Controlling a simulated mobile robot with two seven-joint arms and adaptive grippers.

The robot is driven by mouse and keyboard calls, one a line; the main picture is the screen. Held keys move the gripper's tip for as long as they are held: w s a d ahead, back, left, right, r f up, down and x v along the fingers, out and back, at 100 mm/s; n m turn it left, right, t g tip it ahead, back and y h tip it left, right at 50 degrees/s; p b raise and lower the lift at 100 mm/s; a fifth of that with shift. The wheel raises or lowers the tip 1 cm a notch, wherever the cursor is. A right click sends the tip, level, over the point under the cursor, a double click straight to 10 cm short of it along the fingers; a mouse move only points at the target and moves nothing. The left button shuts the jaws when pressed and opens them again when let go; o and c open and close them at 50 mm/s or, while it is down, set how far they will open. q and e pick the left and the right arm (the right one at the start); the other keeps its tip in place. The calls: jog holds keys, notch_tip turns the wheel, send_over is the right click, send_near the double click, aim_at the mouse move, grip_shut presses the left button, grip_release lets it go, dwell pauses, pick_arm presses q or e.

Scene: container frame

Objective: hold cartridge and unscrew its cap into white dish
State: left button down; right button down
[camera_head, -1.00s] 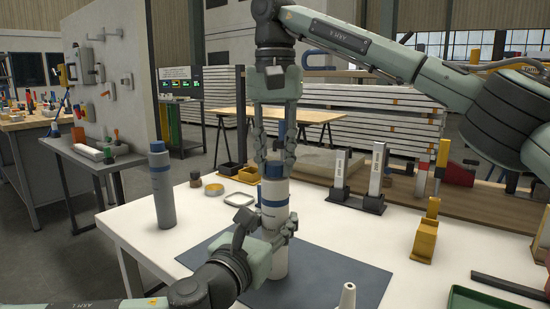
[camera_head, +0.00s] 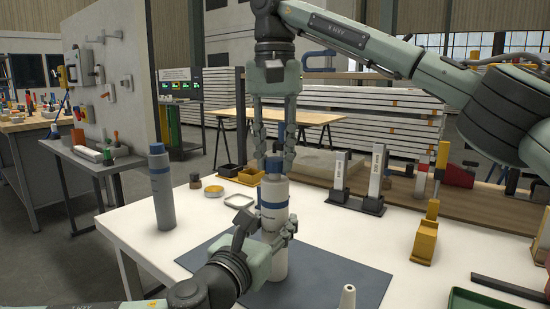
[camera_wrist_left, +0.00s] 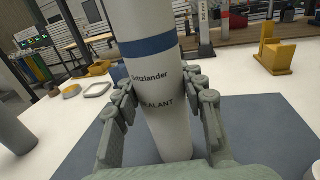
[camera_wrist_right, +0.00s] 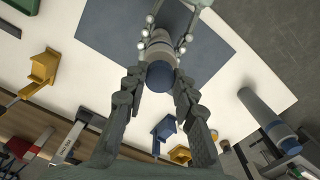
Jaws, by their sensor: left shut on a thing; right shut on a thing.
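The white cartridge (camera_head: 273,222) with a blue band stands upright over the dark mat. My left gripper (camera_head: 272,232) is shut around its body; the left wrist view shows the fingers on both sides of the cartridge (camera_wrist_left: 155,110). The blue cap (camera_head: 274,165) is on top of the cartridge. My right gripper (camera_head: 275,158) points straight down and is shut on the cap, its fingers on either side of it; the cap (camera_wrist_right: 160,75) also shows in the right wrist view. The white dish (camera_head: 239,201) lies on the table behind and left of the cartridge and looks empty.
A grey bottle with a blue cap (camera_head: 162,195) stands at the table's left. A yellow tin (camera_head: 213,190) and small bins (camera_head: 240,175) are behind the dish. A pale nozzle (camera_head: 347,296) stands in front.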

aim_at(275, 159)
jog(key=shift+r, duration=0.55)
jog(key=shift+r, duration=2)
pick_arm(q)
jog(key=c, duration=0.8)
grip_release()
